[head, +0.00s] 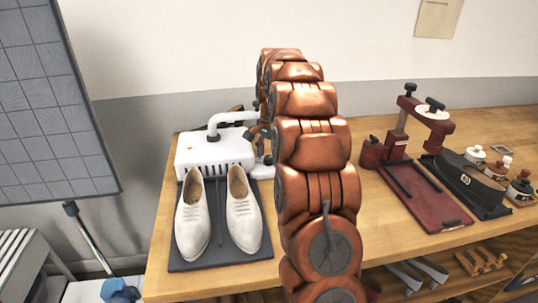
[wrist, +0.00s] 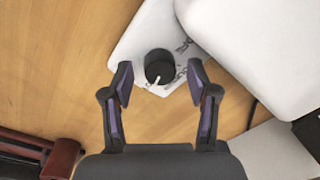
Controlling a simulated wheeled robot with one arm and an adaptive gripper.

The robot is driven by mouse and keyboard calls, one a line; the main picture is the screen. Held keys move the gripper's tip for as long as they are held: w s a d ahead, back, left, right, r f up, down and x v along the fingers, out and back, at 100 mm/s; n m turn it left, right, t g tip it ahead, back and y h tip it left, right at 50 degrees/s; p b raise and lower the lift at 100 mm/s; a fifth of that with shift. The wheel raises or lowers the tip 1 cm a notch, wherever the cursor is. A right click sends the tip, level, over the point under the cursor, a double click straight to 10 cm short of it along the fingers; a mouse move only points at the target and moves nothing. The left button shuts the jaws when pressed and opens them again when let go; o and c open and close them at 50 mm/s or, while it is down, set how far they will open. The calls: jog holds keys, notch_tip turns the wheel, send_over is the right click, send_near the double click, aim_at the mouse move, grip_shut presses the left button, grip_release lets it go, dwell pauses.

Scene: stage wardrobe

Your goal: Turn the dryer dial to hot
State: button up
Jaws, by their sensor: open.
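In the wrist view, a round black dial (wrist: 159,66) with a white pointer sits on a white panel (wrist: 130,48) with dark printed marks. The pointer is toward the lower left of the knob; the lettering is too small to read. My gripper (wrist: 158,76) is open, with one finger on each side of the dial and a gap to both. I cannot tell how far above it the fingertips are. In the head view, the white dryer (head: 212,152) stands on the table behind a pair of cream shoes. My arm hides the dial there, and my gripper is mostly hidden behind it.
Cream shoes (head: 193,222) stand on a dark mat (head: 222,259) in front of the dryer. Bare wooden tabletop (head: 385,235) lies between.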

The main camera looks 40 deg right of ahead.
aim_at(271, 157)
notch_tip(271, 157, up, 12)
jog(key=shift+s, duration=0.3)
dwell(0.6)
jog(key=shift+d, duration=0.1)
dwell(0.4)
jog(key=s+a+r+n+g+p, duration=0.15)
jog(key=s+a+n, duration=0.25)
jog(key=s+a, duration=0.4)
jog(key=s+a+r+n+p, duration=0.15)
jog(key=s+a+n, duration=0.3)
jog(key=a, duration=0.65)
jog(key=s+a+f+n+p, duration=0.1)
jog(key=s+a+f+n, duration=0.1)
jog(key=s, duration=0.6)
jog(key=s+a+f+n+p, duration=0.2)
jog(key=s+a+f, duration=0.1)
jog(key=s, duration=0.6)
jog(key=s+a+f+n+p, duration=0.1)
jog(key=s+a+f+n, duration=0.1)
jog(key=s, duration=0.6)
jog(key=shift+s+a+f+g, duration=0.25)
jog(key=shift+a+f+g, duration=0.25)
jog(key=shift+a, duration=0.6)
